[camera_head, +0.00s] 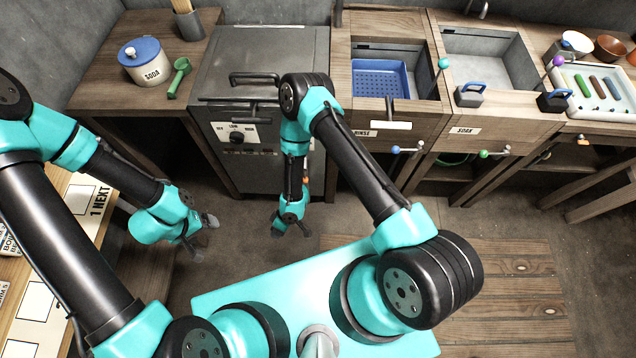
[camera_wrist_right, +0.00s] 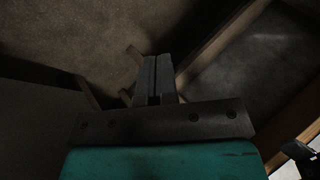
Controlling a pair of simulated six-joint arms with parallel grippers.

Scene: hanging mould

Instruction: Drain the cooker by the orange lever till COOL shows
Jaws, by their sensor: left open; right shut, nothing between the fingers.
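The cooker (camera_head: 262,65) is a grey metal box with a lid handle, standing between the left counter and the sinks. Its front has a knob (camera_head: 237,138) marked OFF, LOW and HIGH. A row of small indicators (camera_head: 250,153) sits below the knob, too small to read. A small orange part (camera_head: 306,180), perhaps the lever, shows beside my right arm, which hides most of it. My right gripper (camera_head: 291,229) is low in front of the cooker, shut and empty; its fingers are together in the right wrist view (camera_wrist_right: 155,78). My left gripper (camera_head: 207,236) is open and empty, left of it.
A SODA jar (camera_head: 147,65) and green scoop (camera_head: 178,79) stand on the left counter. RINSE holds a blue basket (camera_head: 382,78); the SOAK basin (camera_head: 487,52) is right of it. A "1 NEXT" board (camera_head: 92,205) is at left. The floor between is clear.

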